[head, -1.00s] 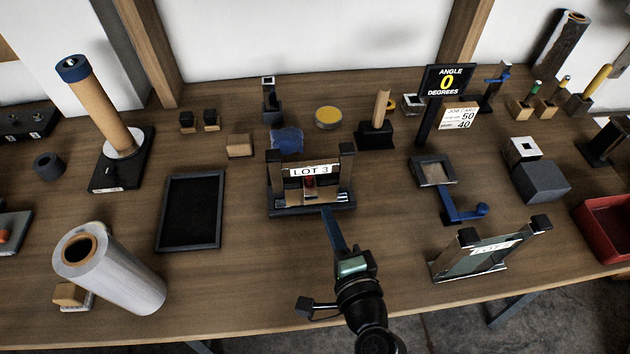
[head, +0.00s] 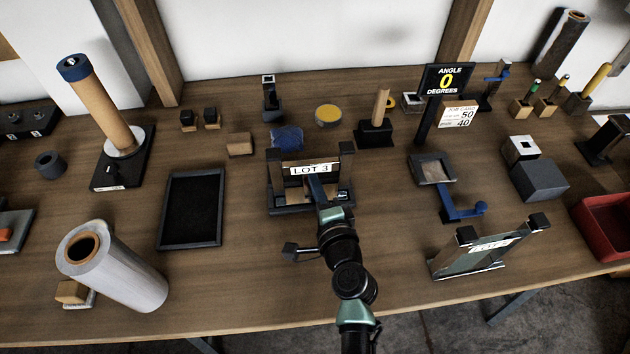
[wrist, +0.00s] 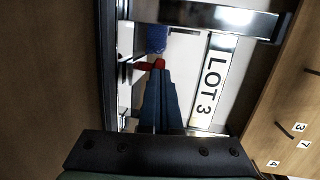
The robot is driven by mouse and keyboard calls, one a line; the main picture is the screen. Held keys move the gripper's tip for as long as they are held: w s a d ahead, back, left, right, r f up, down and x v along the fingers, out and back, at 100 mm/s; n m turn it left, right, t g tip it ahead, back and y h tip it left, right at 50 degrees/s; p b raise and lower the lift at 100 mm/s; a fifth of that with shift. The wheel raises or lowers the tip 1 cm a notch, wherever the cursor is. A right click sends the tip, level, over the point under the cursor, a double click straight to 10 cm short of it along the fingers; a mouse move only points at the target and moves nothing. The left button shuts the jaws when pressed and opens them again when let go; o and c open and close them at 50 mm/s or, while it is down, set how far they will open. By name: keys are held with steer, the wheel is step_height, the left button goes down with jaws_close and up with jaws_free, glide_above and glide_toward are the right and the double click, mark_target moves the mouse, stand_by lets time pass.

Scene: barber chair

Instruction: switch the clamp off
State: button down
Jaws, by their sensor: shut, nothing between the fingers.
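The LOT 3 fixture (head: 345,168) stands on the bench in the middle of the head view, with dark posts and a white label reading LOT 3. In the wrist view its label (wrist: 210,82) runs down the right side. A small red lever or knob (wrist: 158,63) sits inside the frame, right at my fingertips; whether they touch it I cannot tell. My gripper (head: 314,181) reaches into the front of the fixture. Its blue fingers (wrist: 160,76) are shut together and hold nothing. In the head view the gripper hides the red part.
A black tray (head: 220,212) lies to the left. A blue-handled crank (head: 462,210) and a second glass-fronted frame (head: 470,258) stand to the right. A sign reads ANGLE 0 DEGREES (head: 446,80).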

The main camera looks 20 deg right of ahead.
steer(key=shift+d+r+b+x, duration=0.15)
steer(key=shift+b+x, duration=0.1)
steer(key=shift+x, duration=0.7)
steer(key=shift+d+r+b+x, duration=0.15)
steer(key=shift+r+b+x, duration=0.05)
steer(key=shift+x, duration=0.7)
steer(key=shift+r, duration=0.2)
